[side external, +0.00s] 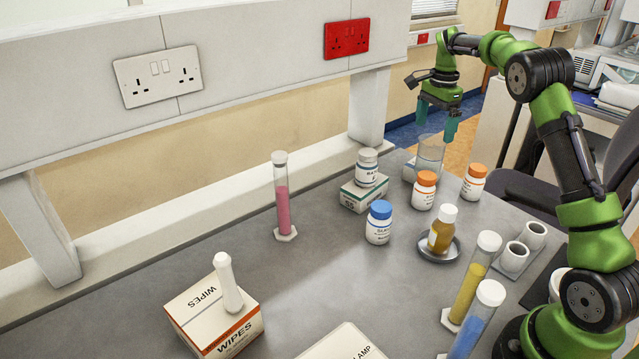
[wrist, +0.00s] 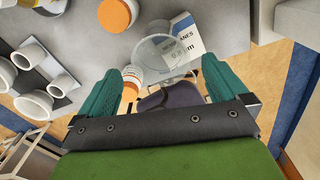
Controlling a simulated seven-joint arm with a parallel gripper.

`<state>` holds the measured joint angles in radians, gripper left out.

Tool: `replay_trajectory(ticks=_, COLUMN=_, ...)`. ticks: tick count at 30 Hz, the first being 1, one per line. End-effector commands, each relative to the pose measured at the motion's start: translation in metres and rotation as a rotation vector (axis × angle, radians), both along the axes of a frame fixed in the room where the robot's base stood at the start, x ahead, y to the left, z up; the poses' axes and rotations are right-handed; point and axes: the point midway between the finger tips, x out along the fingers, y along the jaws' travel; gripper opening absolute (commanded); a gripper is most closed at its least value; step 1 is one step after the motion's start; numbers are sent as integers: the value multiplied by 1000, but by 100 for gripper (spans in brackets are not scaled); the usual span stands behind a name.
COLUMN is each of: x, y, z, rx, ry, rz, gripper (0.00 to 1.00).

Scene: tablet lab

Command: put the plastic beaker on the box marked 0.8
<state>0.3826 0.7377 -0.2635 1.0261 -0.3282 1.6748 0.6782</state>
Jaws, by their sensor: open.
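The clear plastic beaker (side external: 430,158) stands at the far end of the grey bench. It also shows in the wrist view (wrist: 157,54), ahead of my fingertips. My gripper (side external: 437,122) is open and empty, fingers pointing down, just above the beaker's rim; it also shows in the wrist view (wrist: 163,68). A white box (wrist: 188,38) with blue print lies right beside the beaker, partly hidden by it. Another small white box (side external: 352,197) with a green stripe carries a white jar (side external: 367,168). I cannot read 0.8 on either box.
Orange-capped bottles (side external: 424,190) (side external: 474,182) stand near the beaker. A blue-capped bottle (side external: 379,222), an amber bottle (side external: 442,229) on a dish and a pink tube (side external: 282,200) stand nearer. A wipes box (side external: 215,315) is at front left. Bare bench lies in the middle.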

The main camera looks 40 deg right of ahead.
Motion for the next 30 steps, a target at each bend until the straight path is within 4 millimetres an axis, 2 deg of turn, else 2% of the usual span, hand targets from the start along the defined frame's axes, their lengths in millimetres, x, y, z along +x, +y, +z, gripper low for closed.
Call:
replay_trajectory(ticks=3, x=0, y=0, z=17, rx=-2, ry=-1, rz=0, gripper=100)
replay_trajectory(ticks=7, x=0, y=2, z=28, rx=0, ry=-3, rz=6, gripper=100)
replay_trajectory(ticks=11, x=-5, y=21, z=49, rx=4, ry=-45, rz=83, gripper=100)
replay_trajectory(ticks=14, x=-16, y=53, z=73, rx=5, ry=-112, rz=212, gripper=100)
replay_trajectory(ticks=17, x=-35, y=94, z=97, rx=-3, ry=-195, rz=381, gripper=100)
replay_trajectory(ticks=21, x=-71, y=154, z=119, rx=-32, ry=-311, rz=627, gripper=100)
replay_trajectory(ticks=26, x=-123, y=217, z=124, rx=-94, ry=-438, rz=902, gripper=100)
replay_trajectory(ticks=30, x=-171, y=261, z=112, rx=-172, ry=-534, rz=1123, gripper=100)
